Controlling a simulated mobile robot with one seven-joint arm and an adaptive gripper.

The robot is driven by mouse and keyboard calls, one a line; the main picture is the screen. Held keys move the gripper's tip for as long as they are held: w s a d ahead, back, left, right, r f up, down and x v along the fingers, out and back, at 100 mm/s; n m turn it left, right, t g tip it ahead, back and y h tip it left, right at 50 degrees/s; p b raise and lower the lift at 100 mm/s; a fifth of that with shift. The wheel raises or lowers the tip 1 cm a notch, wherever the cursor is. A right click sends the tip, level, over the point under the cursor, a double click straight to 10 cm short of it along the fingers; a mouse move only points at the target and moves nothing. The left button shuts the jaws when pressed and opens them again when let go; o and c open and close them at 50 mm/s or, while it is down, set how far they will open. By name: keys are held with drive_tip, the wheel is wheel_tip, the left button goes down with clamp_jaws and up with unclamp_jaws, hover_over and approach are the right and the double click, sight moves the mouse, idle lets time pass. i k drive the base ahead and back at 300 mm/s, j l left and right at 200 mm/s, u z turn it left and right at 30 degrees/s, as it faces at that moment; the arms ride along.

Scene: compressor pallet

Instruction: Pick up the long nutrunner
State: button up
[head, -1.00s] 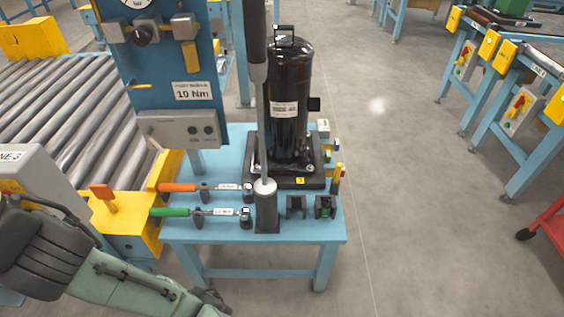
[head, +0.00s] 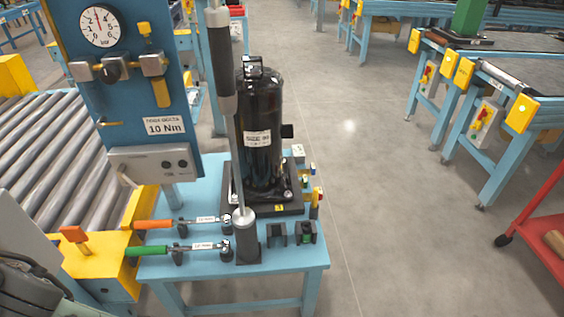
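A long upright tool, which looks like the long nutrunner (head: 230,130), stands at the front of the blue table. It has a dark grip with a grey upper end, and a thin pale shaft. Its lower end sits in a dark cylindrical holder (head: 246,240). It leans slightly, and its top is close to the picture's upper edge. It passes in front of the left side of the black compressor (head: 262,145). My gripper is out of the picture; only part of my arm shows at the lower left.
Orange-handled (head: 153,224) and green-handled (head: 148,251) wrenches lie on supports left of the holder. Small dark blocks (head: 277,234) stand to its right. A blue gauge panel (head: 120,80) rises close on the left, beside a roller conveyor (head: 60,150). Open floor lies right of the table.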

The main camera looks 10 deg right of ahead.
sight(217, 18)
drive_tip(key=k+z, duration=0.1)
drive_tip(key=z, duration=0.25)
drive_tip(key=k+j+z, duration=0.1)
drive_tip(key=z, duration=0.25)
drive_tip(key=k+z, duration=0.15)
drive_tip(key=z, duration=0.2)
